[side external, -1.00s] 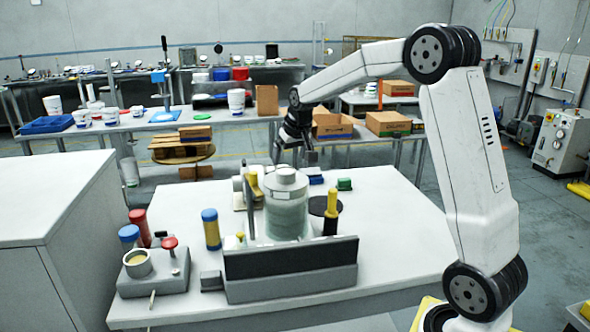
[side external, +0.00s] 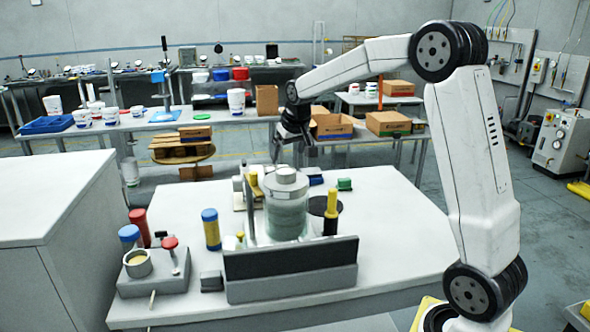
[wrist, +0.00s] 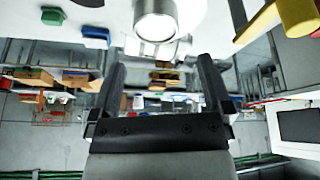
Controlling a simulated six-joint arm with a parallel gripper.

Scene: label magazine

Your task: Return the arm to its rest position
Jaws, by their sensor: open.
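My gripper (side external: 291,155) hangs over the back of the white work table (side external: 390,230), behind the label magazine, with nothing seen between its fingers. In the wrist view my gripper (wrist: 160,80) shows two dark fingers spread wide apart and empty. The label magazine, a clear cylinder with a grey cap (side external: 287,205), stands upright on the table, apart from my gripper. Its round end also shows at the top of the wrist view (wrist: 156,22). My arm reaches in from the right with its elbow raised.
A long grey-black block (side external: 290,268) lies at the table's front. A yellow-handled tool (side external: 331,212), a blue-capped yellow cylinder (side external: 211,229) and a grey station with a cup (side external: 140,266) stand around. Blue (side external: 316,180) and green (side external: 344,184) blocks lie behind. The table's right side is clear.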

